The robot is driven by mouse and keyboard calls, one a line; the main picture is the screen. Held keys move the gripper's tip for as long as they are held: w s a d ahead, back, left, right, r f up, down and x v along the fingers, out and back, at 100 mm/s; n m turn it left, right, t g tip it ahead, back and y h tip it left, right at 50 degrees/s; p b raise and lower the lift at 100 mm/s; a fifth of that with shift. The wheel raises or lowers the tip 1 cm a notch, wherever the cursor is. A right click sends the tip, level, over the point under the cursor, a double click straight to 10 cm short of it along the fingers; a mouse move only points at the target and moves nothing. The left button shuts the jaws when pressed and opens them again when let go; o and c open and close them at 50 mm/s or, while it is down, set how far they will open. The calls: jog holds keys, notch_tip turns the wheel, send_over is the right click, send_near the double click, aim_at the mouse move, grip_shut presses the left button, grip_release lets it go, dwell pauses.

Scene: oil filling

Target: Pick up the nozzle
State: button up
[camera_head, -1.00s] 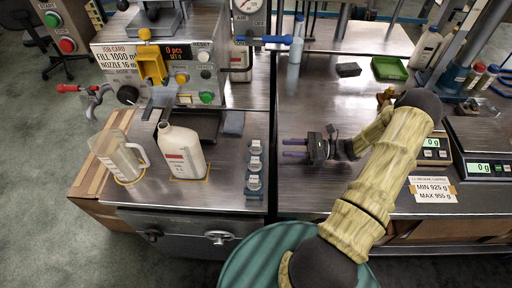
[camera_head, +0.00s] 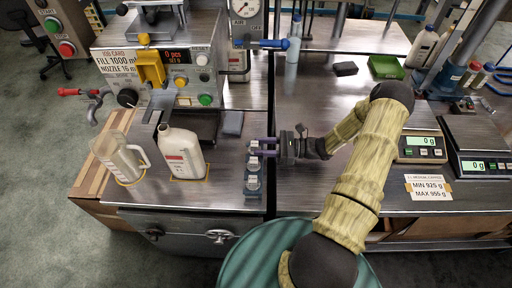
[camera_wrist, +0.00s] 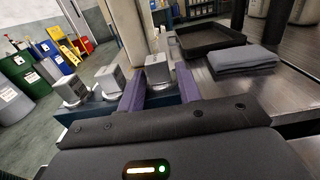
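A blue rack (camera_head: 253,193) holds several small silver nozzles in a row near the front right edge of the left bench. In the wrist view the rack (camera_wrist: 88,112) carries a left nozzle (camera_wrist: 73,89), a middle nozzle (camera_wrist: 111,80) and a right nozzle (camera_wrist: 158,69). Their labels are too small to read. My gripper (camera_head: 264,147) reaches from the right over the far end of the rack. In the wrist view its two purple fingers (camera_wrist: 160,84) are apart, and the right nozzle shows between their tips. I cannot tell whether either finger touches it.
A white bottle (camera_head: 181,152) and a clear jug (camera_head: 118,157) stand left of the rack, below the filling machine (camera_head: 195,55). A black tray (camera_wrist: 208,37) and a folded grey cloth (camera_wrist: 243,59) lie beyond the nozzles.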

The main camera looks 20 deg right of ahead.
aim_at(249, 146)
jog(key=x, duration=0.4)
jog(key=shift+a+p, duration=0.4)
jog(key=shift+a, duration=0.05)
jog(key=shift+d, duration=0.1)
grip_shut()
jog(key=shift+r, duration=0.1)
notch_tip(249, 146, up, 10)
jog(key=shift+b, duration=0.45)
dwell(0.3)
